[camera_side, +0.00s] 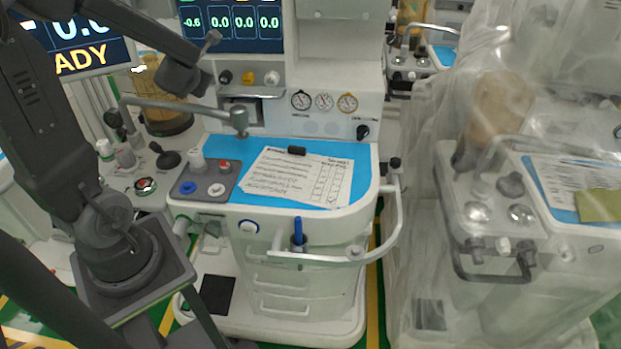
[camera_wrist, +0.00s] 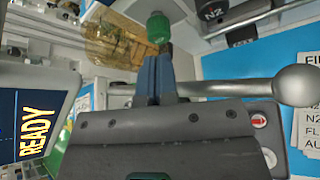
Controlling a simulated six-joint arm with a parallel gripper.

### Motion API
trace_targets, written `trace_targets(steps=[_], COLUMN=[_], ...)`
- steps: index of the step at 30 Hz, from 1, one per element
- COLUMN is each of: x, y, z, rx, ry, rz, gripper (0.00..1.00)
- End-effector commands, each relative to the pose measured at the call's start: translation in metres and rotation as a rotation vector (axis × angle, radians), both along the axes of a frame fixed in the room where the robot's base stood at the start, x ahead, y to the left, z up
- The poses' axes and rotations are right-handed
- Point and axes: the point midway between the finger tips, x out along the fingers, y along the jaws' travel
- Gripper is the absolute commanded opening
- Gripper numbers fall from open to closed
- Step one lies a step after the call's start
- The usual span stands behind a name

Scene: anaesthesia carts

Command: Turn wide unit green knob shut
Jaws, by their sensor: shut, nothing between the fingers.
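A green knob (camera_wrist: 158,28) shows at the top of the wrist view, just beyond the tips of my gripper (camera_wrist: 160,56). The fingers are together and empty, pointing at the knob. The tips overlap or nearly meet its lower edge, and I cannot tell whether they touch it. How far the knob is turned cannot be read. In the side view, my wrist is at the upper left, in front of the cart's knob row; I cannot pick out the green knob there.
A bent metal arm (camera_side: 180,105) spans the left of the cart, its round end (camera_wrist: 297,86) close beside my gripper. An amber canister (camera_side: 160,95) stands left. Papers (camera_side: 297,177) lie on the blue worktop (camera_side: 222,147). A plastic-draped cart (camera_side: 500,180) stands right.

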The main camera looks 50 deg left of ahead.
Motion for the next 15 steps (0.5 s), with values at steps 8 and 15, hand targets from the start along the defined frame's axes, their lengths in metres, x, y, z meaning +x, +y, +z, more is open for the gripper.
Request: trace_targets(steps=[8,15], x=[-0.004,-0.016], y=[-0.003,-0.005], z=[0.000,-0.003], rx=[0.001,0.000], ry=[0.000,0.001], rz=[0.001,0.001], gripper=[0.00,0.00])
